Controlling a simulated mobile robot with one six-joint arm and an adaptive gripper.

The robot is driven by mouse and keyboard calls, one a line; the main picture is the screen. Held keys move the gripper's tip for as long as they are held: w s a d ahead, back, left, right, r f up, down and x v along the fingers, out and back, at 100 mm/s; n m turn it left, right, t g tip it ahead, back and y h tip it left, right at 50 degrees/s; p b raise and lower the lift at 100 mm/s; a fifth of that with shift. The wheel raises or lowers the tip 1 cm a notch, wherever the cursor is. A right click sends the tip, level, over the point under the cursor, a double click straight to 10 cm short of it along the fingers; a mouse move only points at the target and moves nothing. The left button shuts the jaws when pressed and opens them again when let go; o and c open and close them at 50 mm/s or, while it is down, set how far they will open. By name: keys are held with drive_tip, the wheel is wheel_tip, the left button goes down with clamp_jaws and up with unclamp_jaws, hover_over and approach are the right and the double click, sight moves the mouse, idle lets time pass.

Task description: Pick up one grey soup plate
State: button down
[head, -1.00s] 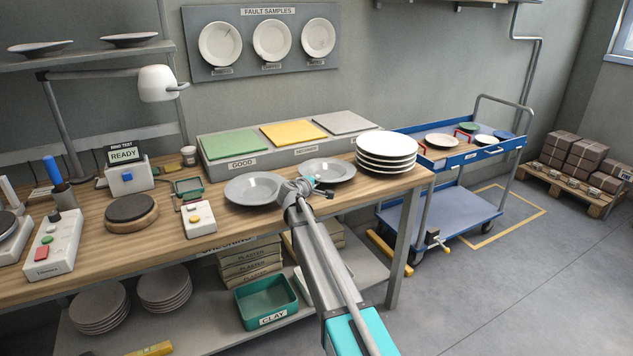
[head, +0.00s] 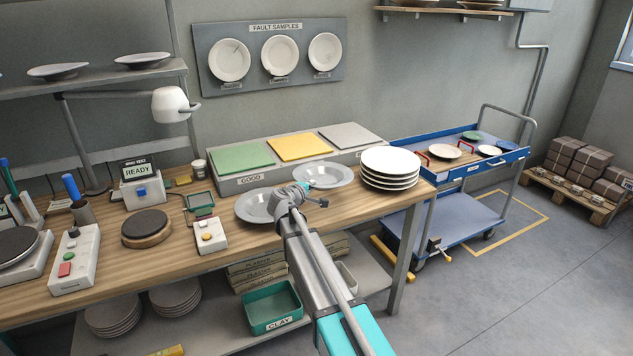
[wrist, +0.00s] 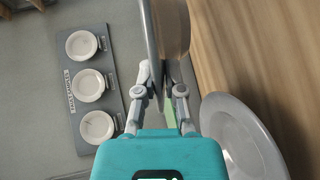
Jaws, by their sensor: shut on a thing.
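Two grey soup plates show in the head view. The right one (head: 325,174) is held by its near left rim in my gripper (head: 303,189), which is shut on it; it sits slightly above the bench. In the wrist view this plate (wrist: 153,38) stands edge-on between the fingers (wrist: 163,90). The other grey soup plate (head: 254,207) lies on the wooden bench to the left, partly hidden by my arm; it also shows at the lower right of the wrist view (wrist: 240,140).
A stack of white plates (head: 390,162) stands close to the right of the held plate. Behind is a raised block with green (head: 241,158), yellow (head: 299,147) and grey (head: 350,136) pads. A small control box (head: 210,236) stands left. A blue trolley (head: 455,172) is beyond the bench end.

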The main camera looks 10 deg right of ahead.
drive_tip(key=r+p+v, duration=0.1)
drive_tip(key=p+v, duration=0.1)
drive_tip(key=v, duration=0.4)
